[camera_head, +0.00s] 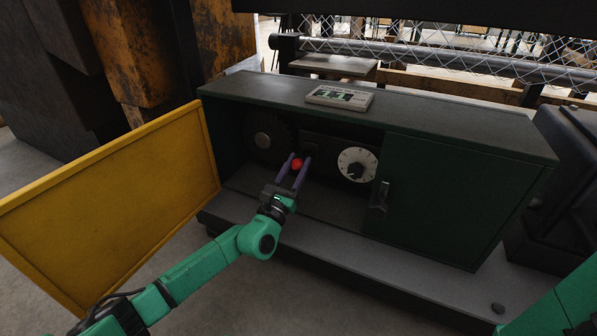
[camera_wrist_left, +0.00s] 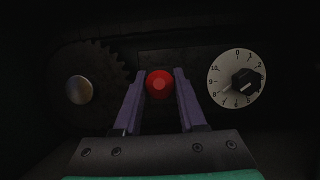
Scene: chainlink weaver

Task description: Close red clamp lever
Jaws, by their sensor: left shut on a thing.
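The red knob of the clamp lever (camera_head: 297,163) is inside the open left part of the dark green cabinet (camera_head: 470,190). It also shows as a round red end in the left wrist view (camera_wrist_left: 159,84). My left gripper (camera_head: 294,168) reaches in from the front, its two purple fingers on either side of the knob, shut on it. In the left wrist view the gripper (camera_wrist_left: 162,90) has the knob between its fingers. The rest of the lever is hidden in shadow. My right gripper is out of view; only part of my right arm shows at lower right.
A toothed gear with a round hub (camera_wrist_left: 79,90) is left of the knob, and a white numbered dial (camera_head: 357,164) is right of it. A yellow door panel (camera_head: 110,205) stands open at left. A flat box (camera_head: 340,98) lies on the cabinet top.

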